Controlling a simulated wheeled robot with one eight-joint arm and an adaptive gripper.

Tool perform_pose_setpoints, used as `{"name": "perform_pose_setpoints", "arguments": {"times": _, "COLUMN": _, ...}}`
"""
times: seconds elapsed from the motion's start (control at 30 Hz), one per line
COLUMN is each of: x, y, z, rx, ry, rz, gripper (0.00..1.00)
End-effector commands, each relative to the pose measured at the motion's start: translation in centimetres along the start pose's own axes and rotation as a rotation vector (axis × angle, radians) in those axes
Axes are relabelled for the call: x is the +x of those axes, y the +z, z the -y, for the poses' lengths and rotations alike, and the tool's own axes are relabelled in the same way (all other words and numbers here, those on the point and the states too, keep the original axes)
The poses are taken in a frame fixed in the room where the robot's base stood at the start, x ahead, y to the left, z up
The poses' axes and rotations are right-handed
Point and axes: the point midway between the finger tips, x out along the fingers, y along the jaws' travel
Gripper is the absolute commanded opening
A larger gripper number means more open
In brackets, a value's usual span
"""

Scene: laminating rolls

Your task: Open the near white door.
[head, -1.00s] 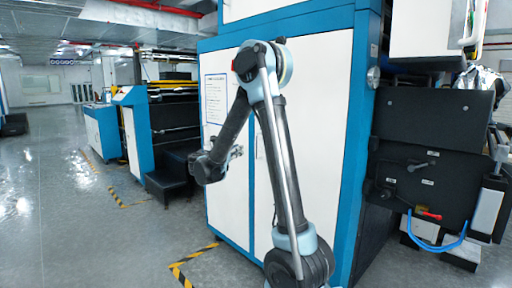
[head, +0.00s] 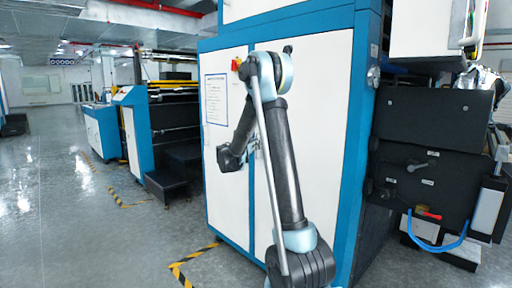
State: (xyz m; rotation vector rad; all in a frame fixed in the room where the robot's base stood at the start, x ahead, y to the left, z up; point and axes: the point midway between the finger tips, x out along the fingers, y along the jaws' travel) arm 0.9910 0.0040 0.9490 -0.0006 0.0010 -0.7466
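The blue-framed cabinet has two white doors side by side, a left one (head: 227,195) and a wider right one (head: 322,130), which is nearer to me. Both look closed, with a narrow vertical seam between them. My arm stands in front of the right door and covers part of it. My gripper (head: 254,146) is at mid-height by the seam, partly hidden behind my arm. Its fingers are too small and covered to show whether they are open or touch anything. The handle area by the seam is hidden too.
A printed notice (head: 215,99) and a red-orange switch (head: 236,64) are on the left door. Black steps (head: 175,185) and a machine stand at left. A black panel with a blue hose (head: 440,247) is at right. Floor at front left is clear beyond yellow-black tape (head: 195,257).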

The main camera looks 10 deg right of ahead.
Motion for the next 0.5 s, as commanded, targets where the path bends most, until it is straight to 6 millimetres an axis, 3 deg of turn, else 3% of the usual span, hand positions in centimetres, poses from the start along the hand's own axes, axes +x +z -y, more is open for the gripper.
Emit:
{"name": "perform_pose_setpoints", "arguments": {"times": 0.17, "x": 1.14, "y": -0.01, "z": 0.03, "rx": 0.0, "ry": 0.0, "rz": 0.0, "gripper": 0.17}}
{"name": "perform_pose_setpoints", "arguments": {"times": 0.47, "x": 1.27, "y": -0.01, "z": 0.03, "rx": 0.0, "ry": 0.0, "rz": 0.0, "gripper": 0.17}}
{"name": "perform_pose_setpoints", "arguments": {"times": 0.5, "x": 1.27, "y": -0.01, "z": 0.03, "rx": 0.0, "ry": 0.0, "rz": 0.0, "gripper": 0.1}}
